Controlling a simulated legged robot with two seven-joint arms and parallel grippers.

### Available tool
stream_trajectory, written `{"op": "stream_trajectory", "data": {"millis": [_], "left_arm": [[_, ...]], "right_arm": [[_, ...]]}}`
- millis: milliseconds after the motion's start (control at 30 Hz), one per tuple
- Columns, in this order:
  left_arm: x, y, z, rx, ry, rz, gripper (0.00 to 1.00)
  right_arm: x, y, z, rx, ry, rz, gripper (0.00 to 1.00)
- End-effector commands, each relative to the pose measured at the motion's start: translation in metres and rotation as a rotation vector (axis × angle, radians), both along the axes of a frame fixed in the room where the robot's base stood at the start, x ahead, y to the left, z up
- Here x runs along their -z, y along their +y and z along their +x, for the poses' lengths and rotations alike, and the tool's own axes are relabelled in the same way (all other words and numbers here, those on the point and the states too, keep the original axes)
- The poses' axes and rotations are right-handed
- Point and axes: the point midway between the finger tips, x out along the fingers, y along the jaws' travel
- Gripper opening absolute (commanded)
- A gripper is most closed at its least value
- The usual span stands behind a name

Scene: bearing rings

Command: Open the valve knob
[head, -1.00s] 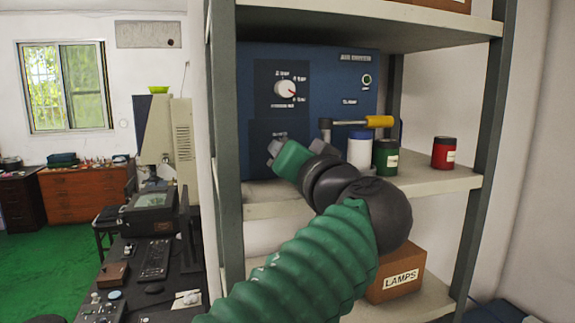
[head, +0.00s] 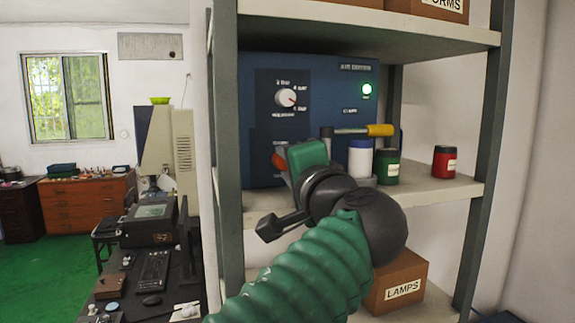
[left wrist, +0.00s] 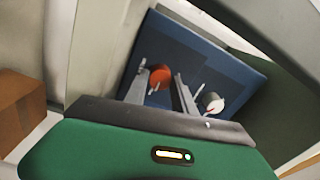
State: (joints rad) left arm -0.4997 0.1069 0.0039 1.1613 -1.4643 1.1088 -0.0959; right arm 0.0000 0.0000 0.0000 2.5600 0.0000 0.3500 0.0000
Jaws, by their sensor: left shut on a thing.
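The blue unit (head: 345,80) stands on the middle shelf. A red-orange knob (head: 279,162), which I take for the valve knob, sits low on its front, partly hidden by my left gripper (head: 283,170). In the left wrist view the knob (left wrist: 161,76) lies between the fingers of my left gripper (left wrist: 160,84), which is shut on it. A white dial knob (head: 287,98) with a red pointer sits higher on the panel. A round lamp (head: 367,89) at the panel's upper right glows green. My right gripper is not in view.
A LAMPS box (head: 397,280) is below. A shelf post (head: 225,150) rises close on the left.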

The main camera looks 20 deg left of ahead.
Motion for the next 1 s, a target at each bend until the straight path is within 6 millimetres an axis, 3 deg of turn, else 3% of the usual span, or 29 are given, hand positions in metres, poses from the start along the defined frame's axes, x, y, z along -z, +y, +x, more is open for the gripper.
{"op": "stream_trajectory", "data": {"millis": [600, 633, 700, 767, 1000], "left_arm": [[0.0018, -0.0017, 0.0009, 0.004, 0.026, 0.036, 0.0], [0.0019, -0.0018, 0.0009, 0.004, 0.027, 0.034, 0.35], [0.0018, -0.0017, 0.0009, 0.004, 0.027, 0.034, 0.44], [0.0016, -0.0014, 0.0006, 0.003, 0.025, 0.034, 0.52], [0.0009, -0.0008, -0.0004, 0.002, 0.024, 0.033, 0.53]], "right_arm": [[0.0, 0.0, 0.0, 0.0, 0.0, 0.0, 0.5], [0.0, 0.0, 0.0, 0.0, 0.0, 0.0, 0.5], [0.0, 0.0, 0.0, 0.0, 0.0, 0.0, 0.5], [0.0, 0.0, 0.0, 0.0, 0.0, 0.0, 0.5], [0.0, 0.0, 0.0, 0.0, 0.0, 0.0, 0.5]]}}
